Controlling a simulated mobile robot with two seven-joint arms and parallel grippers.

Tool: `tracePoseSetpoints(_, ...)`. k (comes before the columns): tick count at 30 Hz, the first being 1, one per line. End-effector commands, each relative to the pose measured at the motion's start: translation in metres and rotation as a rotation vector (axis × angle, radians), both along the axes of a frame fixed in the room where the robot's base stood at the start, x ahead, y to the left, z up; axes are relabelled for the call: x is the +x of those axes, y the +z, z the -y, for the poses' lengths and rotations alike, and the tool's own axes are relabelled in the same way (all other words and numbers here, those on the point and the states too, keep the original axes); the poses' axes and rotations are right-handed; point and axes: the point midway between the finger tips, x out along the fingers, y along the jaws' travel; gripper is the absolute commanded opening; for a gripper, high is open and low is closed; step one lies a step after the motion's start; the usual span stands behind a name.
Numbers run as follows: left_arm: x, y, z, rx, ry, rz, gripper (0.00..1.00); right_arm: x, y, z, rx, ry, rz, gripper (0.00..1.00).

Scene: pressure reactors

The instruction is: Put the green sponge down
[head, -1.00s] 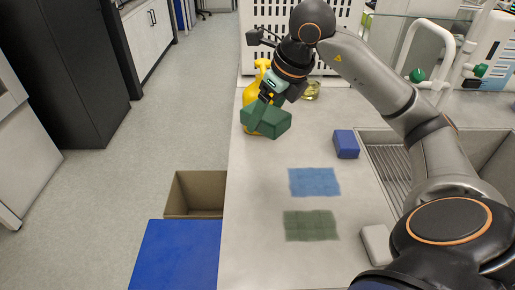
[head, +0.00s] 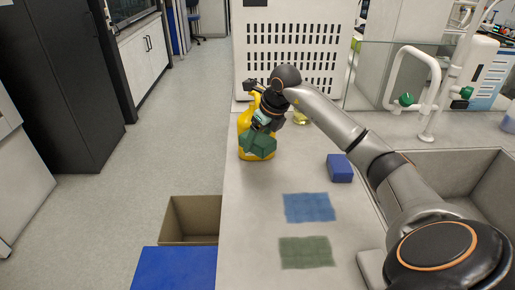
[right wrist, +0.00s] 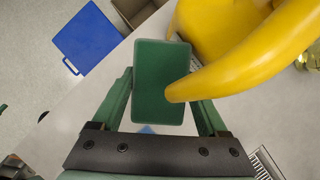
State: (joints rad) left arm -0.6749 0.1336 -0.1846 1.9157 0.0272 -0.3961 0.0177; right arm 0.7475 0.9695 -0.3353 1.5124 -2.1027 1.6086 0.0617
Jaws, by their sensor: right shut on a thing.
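The green sponge (head: 258,147) is held by my right gripper (head: 262,134), in front of the yellow bottle (head: 244,124) near the counter's left edge. In the right wrist view the sponge (right wrist: 158,75) lies between the two green fingers, which are shut on its sides. The curved yellow part of the bottle (right wrist: 215,35) overlaps the sponge there; I cannot tell whether they touch. A green mat (head: 306,252) and a blue mat (head: 309,207) lie flat on the counter. A blue sponge (head: 340,168) lies to the right, beyond the blue mat. My left gripper is not in view.
The counter (head: 250,225) is clear around the mats. A sink (head: 480,165) is at the right, with a white rack (head: 292,50) at the back. A cardboard box (head: 190,218) and a blue lidded thing (head: 175,268) stand left of the counter.

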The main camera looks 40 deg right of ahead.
Motion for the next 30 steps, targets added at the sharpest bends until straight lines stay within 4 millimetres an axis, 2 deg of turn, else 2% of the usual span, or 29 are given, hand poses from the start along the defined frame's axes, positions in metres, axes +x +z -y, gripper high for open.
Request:
tracePoseSetpoints(9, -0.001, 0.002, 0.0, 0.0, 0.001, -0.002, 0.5, 0.004, -0.036, 0.004, 0.0, -0.001, -0.002, 0.24)
tracePoseSetpoints(15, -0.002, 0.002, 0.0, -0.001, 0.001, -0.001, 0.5, 0.004, -0.036, 0.005, -0.004, -0.004, 0.002, 0.24)
tracePoseSetpoints(16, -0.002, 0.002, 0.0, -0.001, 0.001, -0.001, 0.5, 0.004, -0.036, 0.005, -0.004, -0.004, 0.002, 0.8)
tracePoseSetpoints(21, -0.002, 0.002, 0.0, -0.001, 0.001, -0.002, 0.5, 0.004, -0.036, 0.004, -0.002, -0.002, 0.002, 0.99)
tracePoseSetpoints(30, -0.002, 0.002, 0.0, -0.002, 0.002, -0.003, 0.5, 0.003, -0.034, 0.004, -0.001, 0.0, 0.002, 1.0)
